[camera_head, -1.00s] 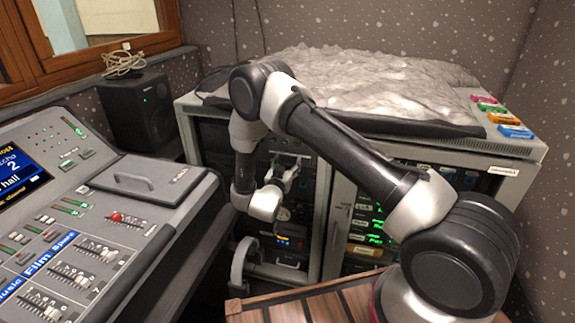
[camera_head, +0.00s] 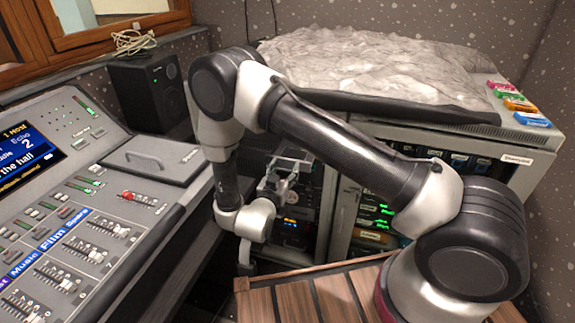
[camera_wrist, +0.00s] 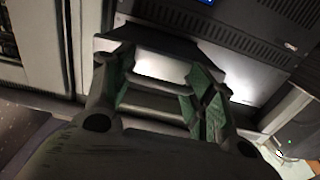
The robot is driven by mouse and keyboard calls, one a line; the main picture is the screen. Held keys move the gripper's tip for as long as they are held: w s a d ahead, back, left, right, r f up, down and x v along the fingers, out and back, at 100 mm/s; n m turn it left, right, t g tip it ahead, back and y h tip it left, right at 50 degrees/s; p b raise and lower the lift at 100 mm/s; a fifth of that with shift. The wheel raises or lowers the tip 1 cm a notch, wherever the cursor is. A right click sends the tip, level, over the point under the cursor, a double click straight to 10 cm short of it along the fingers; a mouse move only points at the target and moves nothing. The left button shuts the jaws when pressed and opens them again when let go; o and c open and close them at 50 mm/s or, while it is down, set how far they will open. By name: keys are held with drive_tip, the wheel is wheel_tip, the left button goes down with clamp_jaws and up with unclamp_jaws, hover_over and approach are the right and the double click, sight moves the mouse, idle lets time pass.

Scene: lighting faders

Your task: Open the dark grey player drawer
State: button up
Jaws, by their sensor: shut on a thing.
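The dark grey player drawer (camera_wrist: 150,50) is in the rack below the covered top. In the wrist view its pale-lit front lies just beyond my fingers, and a grey bar, seemingly its handle, runs between them. My gripper (camera_wrist: 165,85) is shut on this handle. In the head view my gripper (camera_head: 283,172) is in front of the left rack bay, where a grey piece of the drawer (camera_head: 292,160) appears to jut out. My wrist and the gripper hide much of the drawer, so how far it stands open cannot be told exactly.
A mixing console (camera_head: 100,215) with a lidded panel fills the left, close to my wrist. A black speaker (camera_head: 150,90) stands behind it. A slatted wooden surface (camera_head: 310,295) lies in front, under my arm. Right of the drawer are rack units with green lights (camera_head: 378,210).

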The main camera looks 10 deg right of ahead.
drive_tip(key=shift+r, duration=0.1)
drive_tip(key=shift+c, duration=0.2)
drive_tip(key=o, duration=1.4)
drive_tip(key=shift+o, duration=0.4)
drive_tip(key=v, duration=1.2)
